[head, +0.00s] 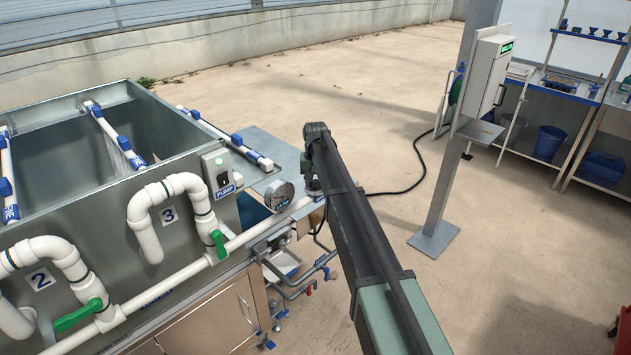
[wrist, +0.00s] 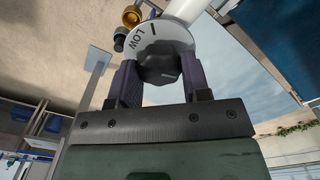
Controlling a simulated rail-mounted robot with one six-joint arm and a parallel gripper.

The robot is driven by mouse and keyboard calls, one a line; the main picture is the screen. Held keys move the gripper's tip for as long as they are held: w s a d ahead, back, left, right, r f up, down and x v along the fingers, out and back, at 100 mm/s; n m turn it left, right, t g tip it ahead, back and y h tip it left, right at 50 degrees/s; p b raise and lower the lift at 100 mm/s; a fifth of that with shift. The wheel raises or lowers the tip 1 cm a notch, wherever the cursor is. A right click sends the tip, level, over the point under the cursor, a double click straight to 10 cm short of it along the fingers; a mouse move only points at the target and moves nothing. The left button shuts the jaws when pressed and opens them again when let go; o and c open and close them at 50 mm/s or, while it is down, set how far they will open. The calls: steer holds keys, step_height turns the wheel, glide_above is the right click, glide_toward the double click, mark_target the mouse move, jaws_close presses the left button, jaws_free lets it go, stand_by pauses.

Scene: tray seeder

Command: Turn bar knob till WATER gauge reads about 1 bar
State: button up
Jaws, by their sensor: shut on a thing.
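In the wrist view my gripper (wrist: 157,75) is shut on a dark bar knob (wrist: 160,68), with one purple finger on each side. Behind the knob is a round white plate (wrist: 150,33) marked LOW, with a black line on it. In the head view the round gauge (head: 279,193) stands at the right end of the white pipe, just left of my arm's far end. Its face is too small for me to read the needle. The knob and my fingers are hidden in the head view.
A metal tank with white pipes and green-handled valves (head: 219,245) fills the left. A PUMP switch box (head: 222,174) is on its side. A brass fitting (wrist: 132,16) sits close beside the knob plate. A metal post (head: 455,170) stands right; the floor between is mostly clear.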

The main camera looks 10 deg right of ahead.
mark_target(315, 182)
steer(key=shift+a+n, duration=0.1)
steer(key=shift+n, duration=2.9)
steer(key=o, duration=0.9)
step_height(315, 182, up, 11)
steer(key=p, duration=1.1)
steer(key=shift+f, duration=0.1)
